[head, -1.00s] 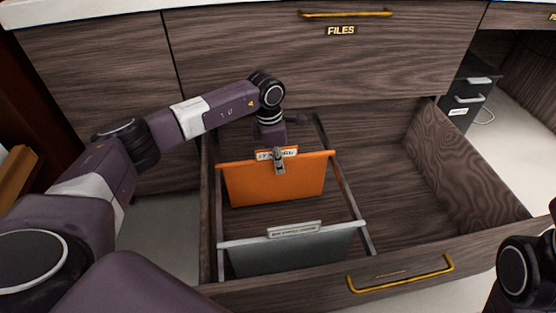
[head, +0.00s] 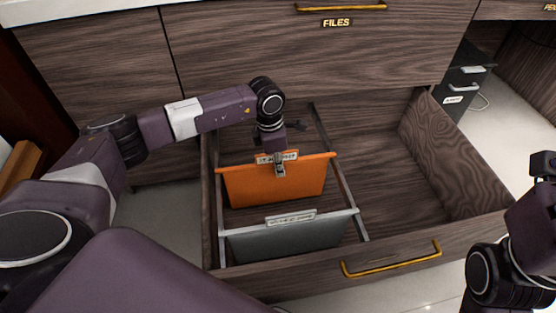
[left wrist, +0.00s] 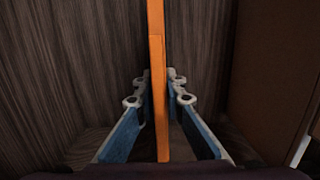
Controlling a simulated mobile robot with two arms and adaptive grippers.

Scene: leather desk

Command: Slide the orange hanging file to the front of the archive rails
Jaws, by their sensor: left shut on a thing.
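The orange hanging file (head: 275,185) hangs across the two rails (head: 346,188) in the open drawer, a little behind the grey hanging file (head: 290,242). It has a pale label tab (head: 265,158) on its top edge. My left gripper (head: 280,168) reaches down from behind and is shut on the top edge of the orange file near its middle. In the left wrist view the orange file (left wrist: 158,90) stands edge-on between the blue-padded fingers. My right arm shows at the right edge; its dark end (head: 543,165) is cut off, so its jaw state is unclear.
The grey file hangs near the drawer front (head: 400,262), which has a brass handle. The right part of the drawer (head: 385,185) is empty. A closed drawer front with a FILES label (head: 337,22) stands behind. A dark cabinet (head: 462,80) is at the back right.

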